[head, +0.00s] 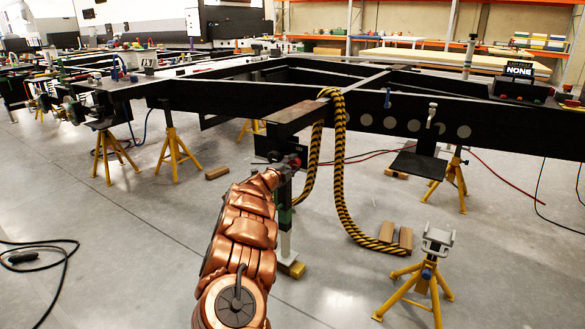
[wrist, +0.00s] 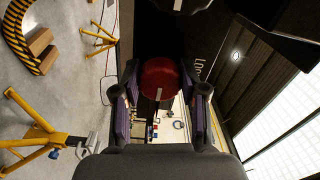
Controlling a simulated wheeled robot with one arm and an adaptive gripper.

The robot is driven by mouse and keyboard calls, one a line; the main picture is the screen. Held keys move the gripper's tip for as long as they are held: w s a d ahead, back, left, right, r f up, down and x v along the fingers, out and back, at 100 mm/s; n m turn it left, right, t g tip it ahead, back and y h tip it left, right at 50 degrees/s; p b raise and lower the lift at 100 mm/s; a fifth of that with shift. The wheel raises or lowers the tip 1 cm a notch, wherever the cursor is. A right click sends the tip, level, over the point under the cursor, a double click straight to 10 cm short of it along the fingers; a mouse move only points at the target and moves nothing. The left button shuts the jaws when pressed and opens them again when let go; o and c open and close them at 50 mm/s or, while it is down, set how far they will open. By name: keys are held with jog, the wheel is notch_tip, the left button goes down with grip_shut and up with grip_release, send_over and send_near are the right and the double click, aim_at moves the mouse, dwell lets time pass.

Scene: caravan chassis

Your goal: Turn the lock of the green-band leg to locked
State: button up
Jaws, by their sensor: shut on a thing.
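The green-band leg (head: 285,213) stands under the black chassis beam, in front of the arm's end in the head view. Its foot rests on a wood block. The red round lock knob (wrist: 160,75) shows in the wrist view with a pale line across its lower face. My gripper (wrist: 160,92) has a finger on each side of the knob and is shut on it. In the head view my gripper (head: 288,163) is at the leg's top, and the knob there is small and partly hidden. Sideways white lettering (wrist: 197,70) beside the knob is partly covered by a finger.
A yellow-black rope (head: 341,170) hangs from the beam just right of the leg, down to wood blocks (head: 405,238). A yellow jack stand (head: 428,275) stands at the front right. The floor left of my arm is mostly clear, with a black cable (head: 40,255).

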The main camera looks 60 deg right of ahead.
dwell(0.3)
jog(key=o, duration=1.1)
jog(key=shift+o, duration=0.2)
jog(key=a, duration=1.2)
jog(key=shift+s, duration=0.25)
